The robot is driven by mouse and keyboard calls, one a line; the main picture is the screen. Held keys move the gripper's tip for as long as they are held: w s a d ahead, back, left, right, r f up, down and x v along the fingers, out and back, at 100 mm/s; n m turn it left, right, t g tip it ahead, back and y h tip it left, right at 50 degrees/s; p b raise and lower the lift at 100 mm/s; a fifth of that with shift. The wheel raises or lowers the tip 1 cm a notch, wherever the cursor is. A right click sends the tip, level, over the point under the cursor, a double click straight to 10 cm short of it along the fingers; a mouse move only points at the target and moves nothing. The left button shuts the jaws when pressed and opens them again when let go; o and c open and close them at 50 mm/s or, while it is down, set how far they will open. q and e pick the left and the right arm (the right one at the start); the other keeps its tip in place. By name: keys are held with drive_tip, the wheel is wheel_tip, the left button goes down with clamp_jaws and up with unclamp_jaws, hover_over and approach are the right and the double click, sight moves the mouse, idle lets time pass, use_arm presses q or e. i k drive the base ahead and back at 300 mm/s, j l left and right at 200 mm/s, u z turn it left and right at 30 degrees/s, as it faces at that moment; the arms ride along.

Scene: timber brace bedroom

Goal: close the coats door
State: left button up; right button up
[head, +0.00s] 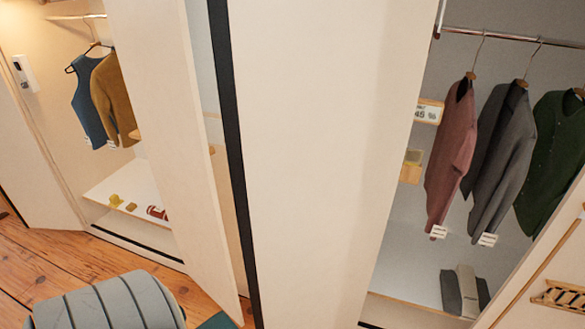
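An open closet bay (405,250) at the right holds a pink jacket (455,150), a dark grey jacket (500,160) and a green jacket (555,150) on a copper-coloured rail (510,37). A wide pale panel (310,150) with a black strip along its left side stands between this bay and the left one. I cannot tell whether it is a door or a fixed wall. Another pale panel (545,275) with wood-coloured edges cuts across the lower right corner; it may be the coats door. Neither of my grippers is in view.
A left bay (110,225) with a blue vest (88,105) and a mustard garment (112,95) is open, beside a tall pale panel (165,130) standing out from it. A grey ribbed object (110,303) occupies the wooden floor (50,255) at lower left.

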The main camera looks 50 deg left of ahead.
sight(318, 99)
drive_tip(key=k+j+z, duration=0.15)
drive_tip(key=j, duration=0.3)
drive_tip(key=k+j+z, duration=0.15)
drive_tip(key=j, duration=0.25)
drive_tip(key=k+j+z, duration=0.15)
drive_tip(key=j, duration=0.25)
drive_tip(key=k+j+z, duration=0.15)
drive_tip(key=j, duration=0.25)
drive_tip(key=k+j+z, duration=0.15)
drive_tip(key=j, duration=0.2)
drive_tip(key=j+z, duration=0.2)
drive_tip(key=j, duration=0.6)
drive_tip(key=k+j+z, duration=0.2)
drive_tip(key=j, duration=0.6)
drive_tip(key=k+j+z, duration=0.2)
drive_tip(key=j, duration=0.3)
drive_tip(key=k, duration=0.1)
